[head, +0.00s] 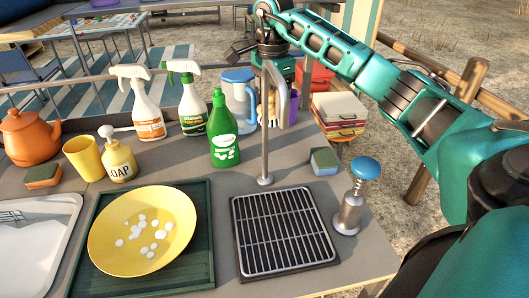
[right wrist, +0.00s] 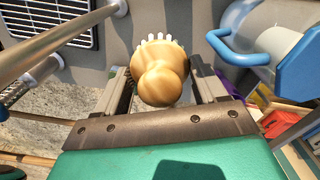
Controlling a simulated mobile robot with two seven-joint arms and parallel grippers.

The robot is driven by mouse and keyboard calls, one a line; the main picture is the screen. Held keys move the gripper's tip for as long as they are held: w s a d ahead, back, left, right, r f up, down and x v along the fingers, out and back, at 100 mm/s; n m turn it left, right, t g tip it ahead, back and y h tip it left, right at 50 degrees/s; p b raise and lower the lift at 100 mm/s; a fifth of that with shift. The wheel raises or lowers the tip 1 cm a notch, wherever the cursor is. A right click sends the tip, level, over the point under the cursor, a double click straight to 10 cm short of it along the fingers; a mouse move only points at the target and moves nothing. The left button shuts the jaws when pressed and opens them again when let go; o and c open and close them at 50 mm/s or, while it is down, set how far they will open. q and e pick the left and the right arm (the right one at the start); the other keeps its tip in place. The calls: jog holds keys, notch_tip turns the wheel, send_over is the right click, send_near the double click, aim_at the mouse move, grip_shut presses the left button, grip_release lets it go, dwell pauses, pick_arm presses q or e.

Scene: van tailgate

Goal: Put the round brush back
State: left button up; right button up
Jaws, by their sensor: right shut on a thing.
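The round brush (right wrist: 162,78) has a pale wooden body with a round knob and white bristles. In the right wrist view it sits between the two jaws of my right gripper (right wrist: 165,88), which is shut on it. In the head view my right gripper (head: 271,98) is low over the back of the counter, behind the tap (head: 265,150) and just right of the clear jug with the blue lid (head: 240,98). The tap partly hides the gripper and the brush there. I cannot tell whether the bristles touch the counter. My left gripper is out of view.
A black drain grille (head: 285,232), a blue sponge (head: 324,161) and a blue-topped metal dispenser (head: 352,200) are at the right of the counter. The green bottle (head: 222,130) stands left of the tap. A yellow plate (head: 110,250) lies on a dark tray (head: 200,270).

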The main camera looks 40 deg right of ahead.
jog(key=shift+s+d+f+m, duration=0.1)
jog(key=shift+d+f+m, duration=0.2)
jog(key=shift+f, duration=0.25)
jog(key=shift+d+f, duration=0.1)
jog(key=shift+f, duration=0.3)
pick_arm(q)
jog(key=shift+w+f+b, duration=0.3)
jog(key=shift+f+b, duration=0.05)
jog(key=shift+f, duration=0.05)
pick_arm(e)
notch_tip(320, 180, down, 9)
jog(key=shift+s+f, duration=0.1)
jog(key=shift+f, duration=0.1)
jog(key=o, duration=1.1)
jog(key=shift+f, duration=0.1)
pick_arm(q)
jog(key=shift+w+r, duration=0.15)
